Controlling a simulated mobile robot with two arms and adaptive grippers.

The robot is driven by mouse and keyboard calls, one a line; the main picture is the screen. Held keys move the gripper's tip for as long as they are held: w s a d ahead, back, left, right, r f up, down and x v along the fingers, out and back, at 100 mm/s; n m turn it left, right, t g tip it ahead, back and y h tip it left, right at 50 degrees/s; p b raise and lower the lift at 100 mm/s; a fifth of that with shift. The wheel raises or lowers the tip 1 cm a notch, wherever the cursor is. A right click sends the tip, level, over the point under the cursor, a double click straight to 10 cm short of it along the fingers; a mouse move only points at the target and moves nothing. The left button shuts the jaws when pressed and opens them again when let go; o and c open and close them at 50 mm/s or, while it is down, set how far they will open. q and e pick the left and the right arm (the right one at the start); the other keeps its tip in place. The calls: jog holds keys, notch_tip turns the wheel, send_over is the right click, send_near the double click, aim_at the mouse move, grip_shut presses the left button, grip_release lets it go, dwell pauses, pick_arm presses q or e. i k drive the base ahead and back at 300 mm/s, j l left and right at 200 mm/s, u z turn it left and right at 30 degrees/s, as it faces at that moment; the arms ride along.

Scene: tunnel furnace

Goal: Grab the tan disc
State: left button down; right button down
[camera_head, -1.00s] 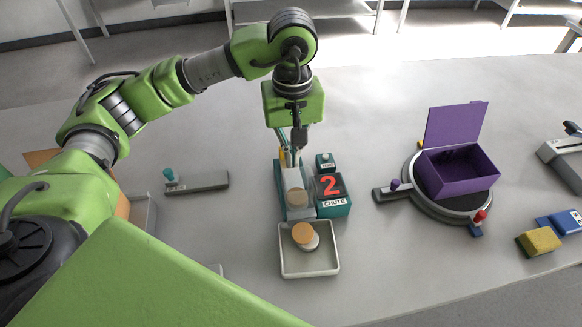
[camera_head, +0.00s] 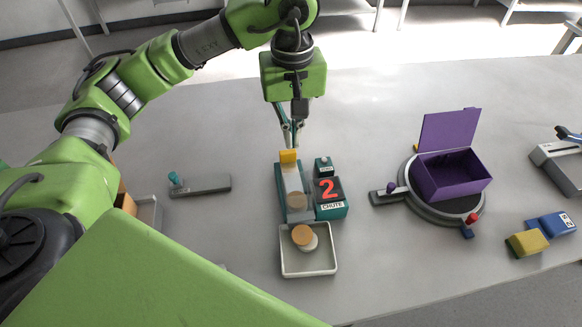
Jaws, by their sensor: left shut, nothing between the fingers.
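A tan disc (camera_head: 302,235) lies in the white tray (camera_head: 284,262) at the foot of the chute, on or against a pale disc (camera_head: 312,244). A second tan disc (camera_head: 297,201) is at the lower end of the teal chute (camera_head: 281,190). My left gripper (camera_head: 289,146) points down above the upper end of the chute, close to a yellow block (camera_head: 288,157) there. It is shut and empty, apart from both tan discs. My right gripper is out of view.
A teal box with a red 2 and a CHUTE label (camera_head: 331,196) stands beside the chute. To the right are an open purple box (camera_head: 452,180) on a round turntable, and yellow (camera_head: 527,243) and blue (camera_head: 557,224) blocks. A grey lever bar (camera_head: 205,186) lies left.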

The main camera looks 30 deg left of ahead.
aim_at(301, 235)
jog(key=k, duration=2)
